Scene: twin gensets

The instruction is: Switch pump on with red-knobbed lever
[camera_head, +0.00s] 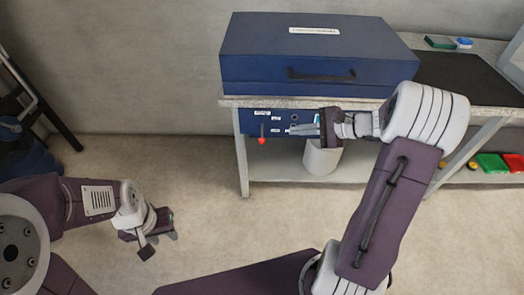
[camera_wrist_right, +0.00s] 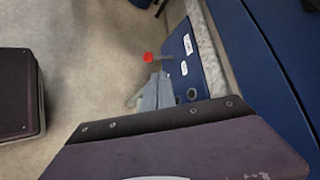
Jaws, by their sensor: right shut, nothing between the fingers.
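The red-knobbed lever (camera_head: 262,136) sticks out of a blue panel (camera_head: 250,119) under the front edge of the bench. Its red knob also shows in the right wrist view (camera_wrist_right: 149,57), just beyond my fingertips. My right gripper (camera_head: 294,129) is shut and empty, in front of the panel to the right of the lever. In the right wrist view its fingers (camera_wrist_right: 158,82) point toward the lever. A small gap seems to lie between them and the knob, but contact with the stem is hard to judge. My left gripper (camera_head: 170,230) hangs low over the floor, away from the panel; its finger opening is unclear.
A large blue case (camera_head: 310,55) stands on the bench (camera_head: 400,98) above the panel. A white bucket (camera_head: 322,160) is below, behind my right gripper.

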